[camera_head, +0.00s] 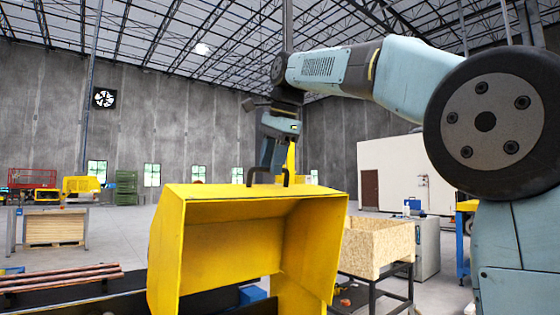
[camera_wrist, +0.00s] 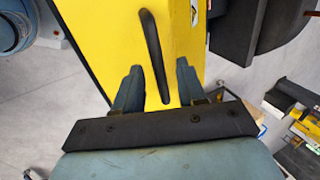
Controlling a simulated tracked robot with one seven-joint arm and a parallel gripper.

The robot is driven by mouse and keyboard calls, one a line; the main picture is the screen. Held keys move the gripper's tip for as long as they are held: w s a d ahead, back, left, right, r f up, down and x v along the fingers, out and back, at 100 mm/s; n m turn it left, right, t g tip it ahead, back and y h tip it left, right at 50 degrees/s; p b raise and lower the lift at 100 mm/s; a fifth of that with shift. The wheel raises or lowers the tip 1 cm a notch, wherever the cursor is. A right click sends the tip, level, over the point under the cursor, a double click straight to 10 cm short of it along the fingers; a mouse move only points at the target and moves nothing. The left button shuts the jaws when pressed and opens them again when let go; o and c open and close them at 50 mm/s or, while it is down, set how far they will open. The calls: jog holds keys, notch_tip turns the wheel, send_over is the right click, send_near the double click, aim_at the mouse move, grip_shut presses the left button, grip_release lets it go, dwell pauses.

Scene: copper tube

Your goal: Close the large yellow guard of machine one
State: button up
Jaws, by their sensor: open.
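The large yellow guard (camera_head: 230,245) stands raised in the middle of the head view, its hollow inside facing me. A black bar handle (camera_head: 268,176) sits on its top edge. My gripper (camera_head: 270,172) points down just behind that handle in the head view, and its fingertips are partly hidden there. In the wrist view, my gripper (camera_wrist: 160,80) is open, with one finger on each side of the black handle (camera_wrist: 155,52). The handle lies between the fingers, with gaps on both sides. The guard's yellow face (camera_wrist: 110,45) fills the upper middle of that view.
Copper tubes (camera_head: 60,278) lie at the lower left on the machine. A wooden box (camera_head: 378,248) on a dark stand is right of the guard. A white block-like room (camera_head: 400,170) stands farther back. Open floor (camera_head: 120,225) lies behind the guard on the left.

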jog(key=shift+c, duration=0.3)
grip_shut()
